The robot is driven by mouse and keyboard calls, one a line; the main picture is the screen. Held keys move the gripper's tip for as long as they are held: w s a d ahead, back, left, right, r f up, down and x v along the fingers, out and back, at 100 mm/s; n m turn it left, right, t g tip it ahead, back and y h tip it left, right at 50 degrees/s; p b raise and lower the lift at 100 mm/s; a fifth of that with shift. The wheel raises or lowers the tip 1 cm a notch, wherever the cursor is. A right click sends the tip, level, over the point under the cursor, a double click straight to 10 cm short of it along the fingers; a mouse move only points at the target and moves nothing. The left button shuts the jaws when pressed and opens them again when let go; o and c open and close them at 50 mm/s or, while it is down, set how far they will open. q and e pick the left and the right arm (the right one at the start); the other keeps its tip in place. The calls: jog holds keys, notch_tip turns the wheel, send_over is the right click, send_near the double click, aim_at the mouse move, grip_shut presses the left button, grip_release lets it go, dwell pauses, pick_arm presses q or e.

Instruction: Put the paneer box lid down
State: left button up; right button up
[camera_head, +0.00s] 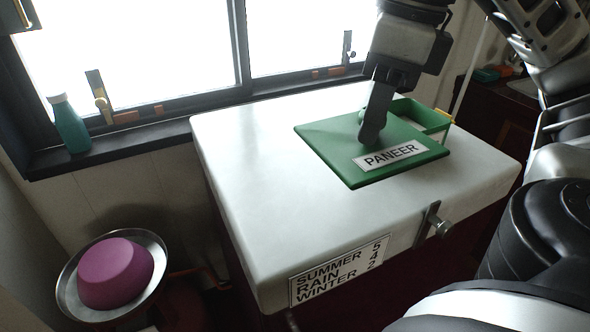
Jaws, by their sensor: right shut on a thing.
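The paneer box lid (335,145) is a flat green panel with a white PANEER label (390,155). It lies level at the white chest top (245,165); I cannot tell whether it rests fully on the top or is a hair above. My right gripper (371,136) comes down from above and is shut on the lid near its middle; the fingers hide the exact grip. The green paneer box (432,120) stands open right behind the lid, its near side partly hidden by the lid and gripper. My left gripper is not in view.
A metal latch (432,226) sticks out of the chest's front edge. A teal bottle (69,124) stands on the window sill. A purple block (115,273) sits in a metal bowl (76,313) at the lower left. The chest top's left part is clear.

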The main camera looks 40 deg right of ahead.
aim_at(334, 125)
jog(key=w, duration=0.1)
jog(key=w+f, duration=0.1)
jog(key=w, duration=0.1)
jog(key=w+a+f+b, duration=0.1)
jog(key=shift+w+f, duration=0.2)
jog(key=shift+w, duration=0.15)
jog(key=w+f, duration=0.1)
jog(key=w+f+b, duration=0.1)
jog(key=w+f, duration=0.1)
jog(key=w+a+f, duration=0.1)
jog(key=w+f, duration=0.1)
jog(key=shift+b, duration=0.35)
jog(key=shift+w+f, duration=0.25)
jog(key=shift+f, duration=0.05)
jog(key=f, duration=0.2)
jog(key=shift+w+f, duration=0.25)
jog(key=shift+f, duration=0.05)
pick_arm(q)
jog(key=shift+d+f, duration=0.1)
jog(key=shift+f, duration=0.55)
pick_arm(e)
jog(key=shift+f, duration=0.5)
